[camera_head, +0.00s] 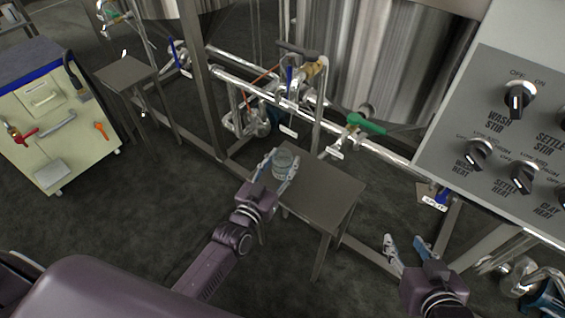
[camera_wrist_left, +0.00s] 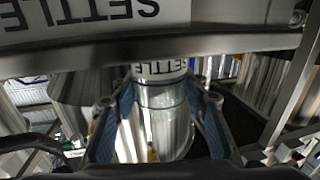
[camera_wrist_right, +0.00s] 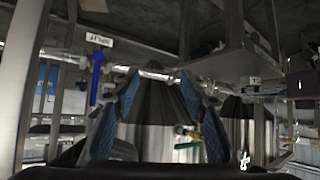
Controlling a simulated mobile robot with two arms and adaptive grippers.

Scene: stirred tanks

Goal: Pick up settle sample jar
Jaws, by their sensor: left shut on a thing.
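The settle sample jar (camera_head: 284,163) is a clear glass jar at the left end of a small metal table. My left gripper (camera_head: 277,165) is shut on it, one finger on each side. In the left wrist view the jar (camera_wrist_left: 165,118) shows between the blue-padded fingers (camera_wrist_left: 162,115), with a SETTLE label near one end. Whether the jar touches the tabletop is hard to tell. My right gripper (camera_head: 407,248) is open and empty at the lower right, and its parted fingers also show in the right wrist view (camera_wrist_right: 160,100).
The small metal table (camera_head: 320,190) is otherwise bare. Pipes with a green-handled valve (camera_head: 366,124) run behind it, below large steel tanks (camera_head: 375,60). A control panel (camera_head: 510,120) with knobs stands at the right. Another small table (camera_head: 124,72) and a tool cart (camera_head: 60,125) stand at the left.

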